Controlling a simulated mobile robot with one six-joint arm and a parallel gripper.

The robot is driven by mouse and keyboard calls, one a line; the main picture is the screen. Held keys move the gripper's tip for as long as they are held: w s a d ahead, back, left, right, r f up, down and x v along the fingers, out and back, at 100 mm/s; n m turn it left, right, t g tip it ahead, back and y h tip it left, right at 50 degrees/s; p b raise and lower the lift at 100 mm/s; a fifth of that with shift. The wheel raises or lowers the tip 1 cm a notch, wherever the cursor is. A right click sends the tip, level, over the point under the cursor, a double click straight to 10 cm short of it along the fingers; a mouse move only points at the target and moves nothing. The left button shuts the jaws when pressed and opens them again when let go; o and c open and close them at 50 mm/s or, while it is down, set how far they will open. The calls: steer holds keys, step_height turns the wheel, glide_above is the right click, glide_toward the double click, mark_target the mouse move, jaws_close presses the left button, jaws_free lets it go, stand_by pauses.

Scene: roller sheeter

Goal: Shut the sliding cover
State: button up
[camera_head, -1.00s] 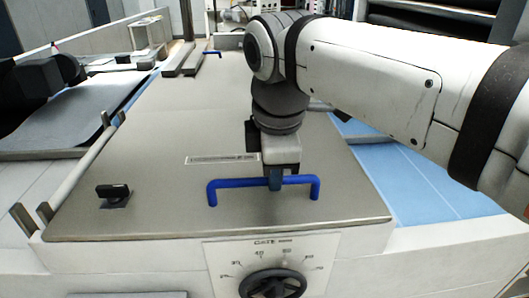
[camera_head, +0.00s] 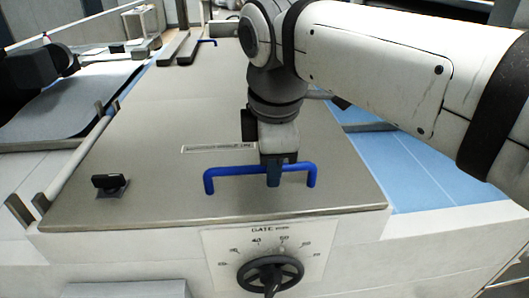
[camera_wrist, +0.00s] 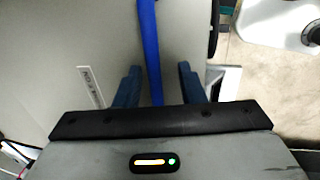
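The cover is a broad grey metal plate (camera_head: 140,150) with a blue U-shaped handle (camera_head: 235,171) near its front edge. The handle also crosses the wrist view (camera_wrist: 149,45) as a blue bar. My gripper (camera_head: 273,178) points down at the handle, right of its middle. In the wrist view my gripper's two dark blue fingers (camera_wrist: 159,84) stand apart, with the bar running between them and gaps visible. The fingertips' depth around the bar is hard to tell.
A gate dial (camera_head: 270,272) sits on the front panel below the plate. Blue belt (camera_head: 410,170) lies right.

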step_height(320, 180, up, 8)
steer(key=s, duration=0.1)
steer(key=shift+s+f, duration=0.2)
steer(key=shift+s, duration=0.05)
steer(key=shift+f, duration=0.1)
stand_by(0.3)
